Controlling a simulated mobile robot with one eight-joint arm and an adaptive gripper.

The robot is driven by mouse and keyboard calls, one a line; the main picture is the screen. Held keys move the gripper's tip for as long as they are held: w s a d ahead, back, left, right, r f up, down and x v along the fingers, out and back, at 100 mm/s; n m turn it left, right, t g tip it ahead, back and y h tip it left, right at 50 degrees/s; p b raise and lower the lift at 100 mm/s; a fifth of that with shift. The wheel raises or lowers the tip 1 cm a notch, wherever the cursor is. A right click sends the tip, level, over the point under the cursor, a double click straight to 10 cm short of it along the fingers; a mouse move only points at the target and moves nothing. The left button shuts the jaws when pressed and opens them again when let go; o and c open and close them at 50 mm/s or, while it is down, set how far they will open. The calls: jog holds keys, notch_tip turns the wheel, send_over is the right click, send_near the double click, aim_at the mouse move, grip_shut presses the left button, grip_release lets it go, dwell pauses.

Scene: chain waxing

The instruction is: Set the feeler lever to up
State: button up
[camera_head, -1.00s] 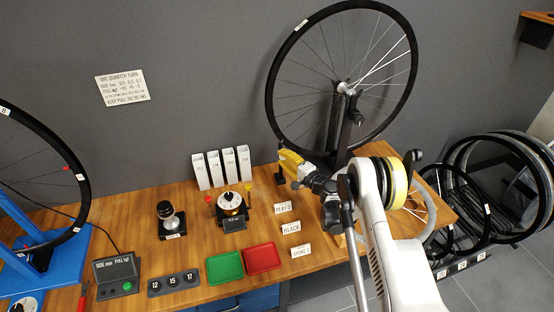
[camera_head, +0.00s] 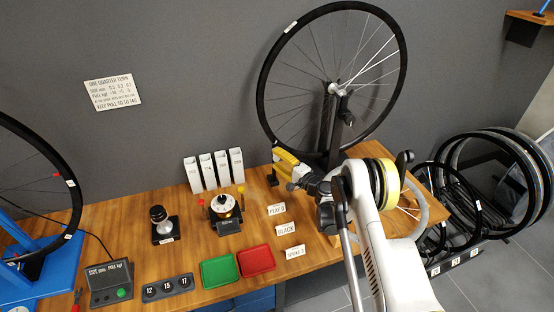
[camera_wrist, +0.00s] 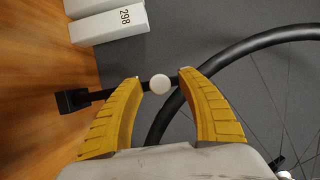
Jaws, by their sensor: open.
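In the wrist view, a white round knob (camera_wrist: 160,84) sits between the tips of my gripper's yellow fingers (camera_wrist: 160,76). It shows at the end of a dark rod (camera_wrist: 115,92) that runs from a black block (camera_wrist: 73,101) by the bench, and it seems to be the feeler lever. A gap shows on both sides of the knob, so my gripper is open around it, not clamped. In the head view, my gripper (camera_head: 276,161) is left of the wheel stand, above the small black block (camera_head: 272,179); the knob is hidden there.
The spoked wheel (camera_head: 391,103) on its stand is just behind my gripper. White boxes (camera_head: 206,172) stand left of it. A dial device (camera_head: 225,212), cards (camera_head: 286,230), and green (camera_head: 217,270) and red (camera_head: 256,261) trays are on the bench (camera_head: 185,208).

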jog(key=v, duration=0.7)
jog(key=shift+s, duration=0.25)
jog(key=shift+d+r, duration=0.1)
notch_tip(320, 180, up, 13)
jog(key=s+a+n+g+h, duration=0.1)
jog(key=n+g+h, duration=0.1)
jog(key=n+g, duration=0.1)
jog(key=s+r+n+g+h, duration=0.2)
jog(key=s+r+n, duration=0.1)
jog(key=s+r, duration=0.7)
jog(key=s+d+n+g+h, duration=0.1)
jog(key=s+d, duration=0.4)
jog(key=s, duration=1.1)
jog(key=s+d+r+n+g+h, duration=0.1)
jog(key=s+d+n+h, duration=0.2)
jog(key=s, duration=1.2)
jog(key=d+h, duration=0.3)
jog(key=shift+s+r, duration=0.2)
jog(key=shift+s, duration=0.2)
